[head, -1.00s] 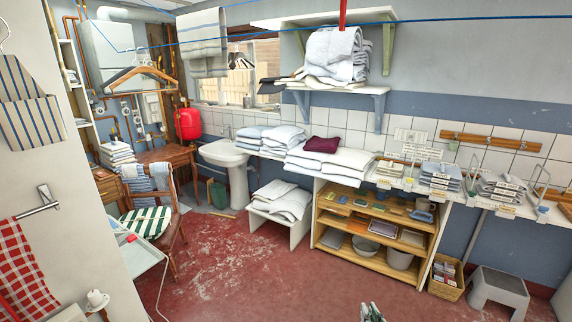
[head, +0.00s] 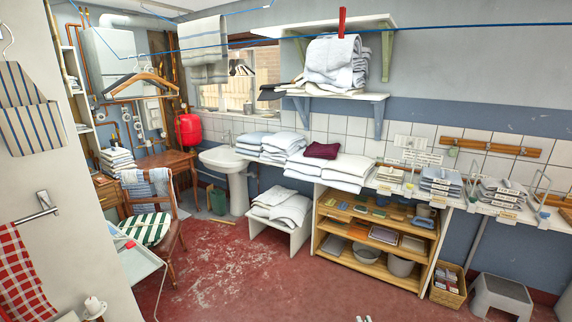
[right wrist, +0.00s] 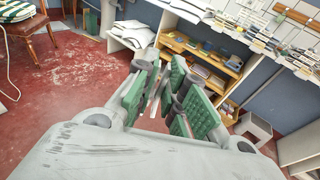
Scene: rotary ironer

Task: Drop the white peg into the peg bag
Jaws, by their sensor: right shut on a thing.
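The peg bag (head: 30,122) is a cream bag with dark blue stripes. It hangs from a wire hanger on the white wall at the left of the head view. My right gripper (right wrist: 164,88) has green pads and is shut on a thin pale thing, the white peg (right wrist: 154,101), mostly hidden between the fingers. In the head view only the tip of my right gripper (head: 363,319) shows at the bottom edge, far to the right of and below the bag. My left gripper is not in view.
A red peg (head: 342,22) sits on the blue line (head: 440,19) across the top. A red checked towel (head: 22,270) hangs on a rail below the bag. A chair (head: 150,222) stands beyond the wall's edge. The red floor (head: 250,275) in the middle is clear.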

